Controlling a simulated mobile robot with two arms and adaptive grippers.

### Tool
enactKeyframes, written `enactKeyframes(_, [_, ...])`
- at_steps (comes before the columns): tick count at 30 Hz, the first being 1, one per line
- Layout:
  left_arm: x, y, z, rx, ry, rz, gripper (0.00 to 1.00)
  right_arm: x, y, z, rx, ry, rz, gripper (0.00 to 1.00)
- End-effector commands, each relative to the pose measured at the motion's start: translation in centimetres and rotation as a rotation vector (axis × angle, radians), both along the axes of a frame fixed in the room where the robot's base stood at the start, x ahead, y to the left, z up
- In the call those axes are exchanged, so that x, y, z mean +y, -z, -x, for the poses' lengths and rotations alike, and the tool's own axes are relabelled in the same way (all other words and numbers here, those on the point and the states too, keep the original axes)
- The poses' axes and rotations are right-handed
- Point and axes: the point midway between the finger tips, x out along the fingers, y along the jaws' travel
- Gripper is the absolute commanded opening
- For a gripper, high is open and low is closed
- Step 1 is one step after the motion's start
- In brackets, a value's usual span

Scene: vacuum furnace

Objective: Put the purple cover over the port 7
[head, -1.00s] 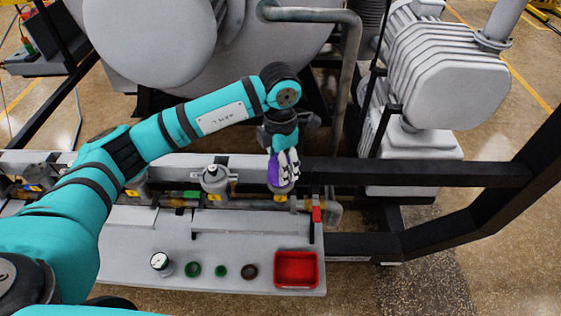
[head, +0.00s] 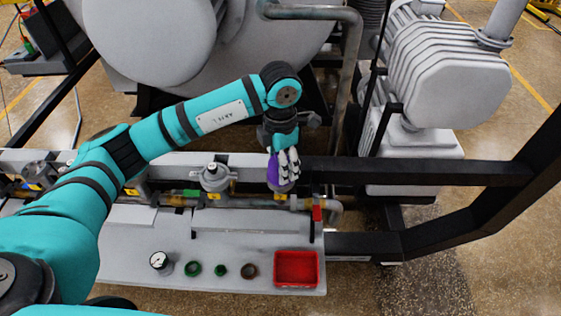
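My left gripper (head: 285,163) reaches down at the right end of the row of ports. Its fingers are closed around the purple cover (head: 272,173), which shows mostly at their left side. The cover is right at the top of the rightmost port (head: 283,188), which has a yellow label below it. The fingers hide much of the cover and the port top, so I cannot tell whether the cover is fully seated. No port number is readable. My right gripper is not in view.
Another grey port (head: 214,178) stands left of the gripper. On the grey bench (head: 130,260) lie a gauge (head: 160,262), two green rings (head: 193,269), a brown ring (head: 250,271) and a red tray (head: 296,268). A black frame beam (head: 420,173) runs to the right.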

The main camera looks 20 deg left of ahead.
Motion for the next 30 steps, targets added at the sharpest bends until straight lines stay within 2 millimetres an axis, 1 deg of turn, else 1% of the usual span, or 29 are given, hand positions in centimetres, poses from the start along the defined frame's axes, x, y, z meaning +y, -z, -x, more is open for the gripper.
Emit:
enactKeyframes(1, [0.0,0.1,0.0,0.0,0.0,0.0,0.62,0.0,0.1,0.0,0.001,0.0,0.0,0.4])
enactKeyframes(7, [0.0,0.0,0.0,0.0,0.0,0.0,0.88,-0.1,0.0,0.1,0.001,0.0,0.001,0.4])
enactKeyframes(14, [0.0,0.1,0.0,0.001,0.0,-0.001,0.88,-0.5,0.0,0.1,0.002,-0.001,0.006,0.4])
enactKeyframes(17, [0.0,-0.3,0.0,0.0,0.0,0.0,0.88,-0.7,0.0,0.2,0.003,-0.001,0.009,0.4])
enactKeyframes(20, [0.0,-1.4,-0.1,-0.002,0.0,0.001,0.88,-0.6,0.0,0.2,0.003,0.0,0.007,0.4])
enactKeyframes(22, [0.0,-2.6,-0.1,-0.004,-0.001,0.001,0.88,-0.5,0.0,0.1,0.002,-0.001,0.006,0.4])
enactKeyframes(30, [0.0,-8.4,-0.2,-0.005,0.0,0.001,0.88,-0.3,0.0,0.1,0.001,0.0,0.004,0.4])
